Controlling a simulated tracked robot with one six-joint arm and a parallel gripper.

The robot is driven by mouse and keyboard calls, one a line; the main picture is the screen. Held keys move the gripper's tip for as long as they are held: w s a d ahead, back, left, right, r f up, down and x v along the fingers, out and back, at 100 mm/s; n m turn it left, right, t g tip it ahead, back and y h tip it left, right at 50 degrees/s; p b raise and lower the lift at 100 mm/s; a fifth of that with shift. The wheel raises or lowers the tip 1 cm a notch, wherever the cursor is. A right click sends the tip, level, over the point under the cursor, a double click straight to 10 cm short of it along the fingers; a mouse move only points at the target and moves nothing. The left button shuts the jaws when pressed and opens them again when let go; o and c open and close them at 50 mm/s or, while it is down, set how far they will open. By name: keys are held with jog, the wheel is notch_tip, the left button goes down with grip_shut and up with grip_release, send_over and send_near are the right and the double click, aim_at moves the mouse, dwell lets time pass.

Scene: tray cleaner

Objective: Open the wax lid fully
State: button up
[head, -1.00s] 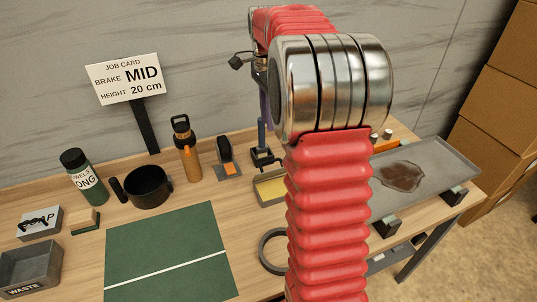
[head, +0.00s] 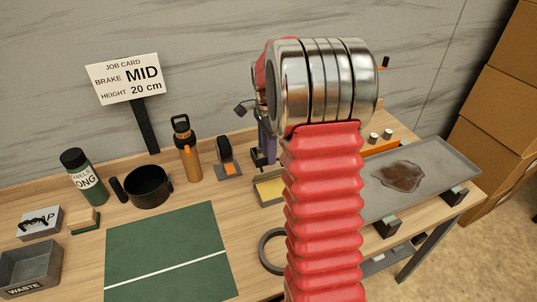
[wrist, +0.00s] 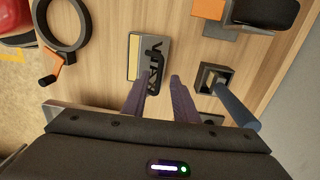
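The wax box shows in the wrist view as a small grey box with a dark lid (wrist: 154,66) lettered WAX. A strip of yellow wax (wrist: 134,57) shows along its left side, so the lid covers only part of it. In the head view the wax box (head: 267,201) is partly hidden behind my red arm. In the head view my gripper (head: 266,145) is just behind the box, mostly hidden.
A blue post (wrist: 237,107) in a square dark holder stands right of the fingers. A dark ring (wrist: 83,38) lies to the left. A stained tray (head: 430,160) is at the right; an orange bottle (head: 189,155) and black pot (head: 148,187) stand left. The green mat (head: 165,250) is clear.

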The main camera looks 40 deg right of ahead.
jog(key=shift+f, duration=0.45)
grip_shut()
jog(key=shift+a, duration=0.1)
dwell(1.1)
